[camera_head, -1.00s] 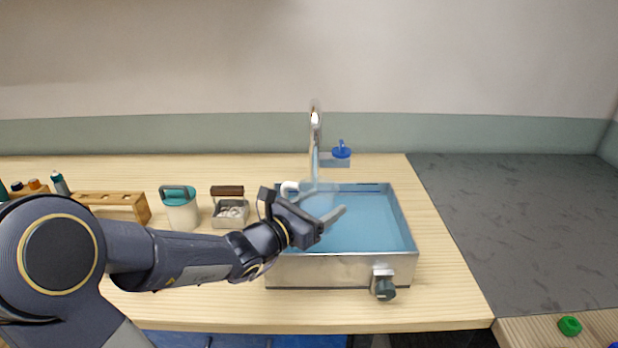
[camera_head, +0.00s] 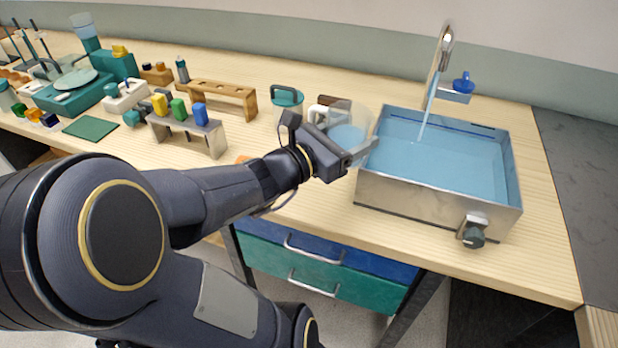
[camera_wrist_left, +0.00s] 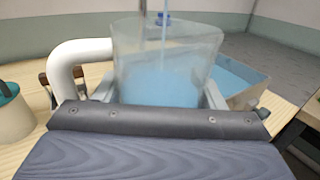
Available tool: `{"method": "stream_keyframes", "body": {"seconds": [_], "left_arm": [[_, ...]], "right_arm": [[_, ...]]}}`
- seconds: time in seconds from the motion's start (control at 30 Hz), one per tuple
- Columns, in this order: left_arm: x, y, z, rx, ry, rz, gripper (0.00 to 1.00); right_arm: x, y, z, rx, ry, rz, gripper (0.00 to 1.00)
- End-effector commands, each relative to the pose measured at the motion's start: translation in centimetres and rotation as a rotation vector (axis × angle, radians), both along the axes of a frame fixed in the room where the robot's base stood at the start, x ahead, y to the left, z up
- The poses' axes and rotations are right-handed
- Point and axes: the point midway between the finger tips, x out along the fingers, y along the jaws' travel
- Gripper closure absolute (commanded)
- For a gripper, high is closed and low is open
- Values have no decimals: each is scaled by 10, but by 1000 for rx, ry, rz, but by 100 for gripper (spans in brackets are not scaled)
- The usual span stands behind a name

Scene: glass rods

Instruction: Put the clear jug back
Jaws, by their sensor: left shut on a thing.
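The clear jug (camera_head: 350,122) has a white handle and holds blue water. My left gripper (camera_head: 362,155) is shut on the jug, left of the sink basin (camera_head: 440,186) in the head view. In the left wrist view the jug (camera_wrist_left: 165,65) stands upright between the two fingers, with its white handle (camera_wrist_left: 78,50) to the left. Its lower part is hidden by the gripper. I cannot tell its exact height above the table. My right gripper is not in view.
Water runs from the tap (camera_head: 438,70) into the water-filled basin. A teal-lidded pot (camera_head: 287,98) stands left of the jug. A wooden rack (camera_head: 220,93) and a stand with coloured blocks (camera_head: 190,130) are farther left. A green mat (camera_head: 90,128) lies beyond them.

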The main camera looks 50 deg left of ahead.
Motion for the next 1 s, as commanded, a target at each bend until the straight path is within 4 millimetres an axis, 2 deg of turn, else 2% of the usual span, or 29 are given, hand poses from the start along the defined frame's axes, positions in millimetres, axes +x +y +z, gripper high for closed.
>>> {"method": "stream_keyframes", "body": {"seconds": [0.03,0.13,0.23,0.37,0.53,0.83,1.0], "left_arm": [[-23,5,0,5,-2,45,65],[-55,6,-2,-2,2,96,65],[-76,2,-5,-11,5,132,65],[-89,-2,-8,-19,10,152,65],[-80,14,-23,-28,16,156,65],[-38,73,-55,-28,15,156,65],[-23,94,-87,-27,14,157,65]], "right_arm": [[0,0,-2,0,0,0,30],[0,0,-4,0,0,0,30],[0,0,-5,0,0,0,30],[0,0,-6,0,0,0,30],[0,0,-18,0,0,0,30],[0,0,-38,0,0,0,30],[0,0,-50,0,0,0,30]]}}
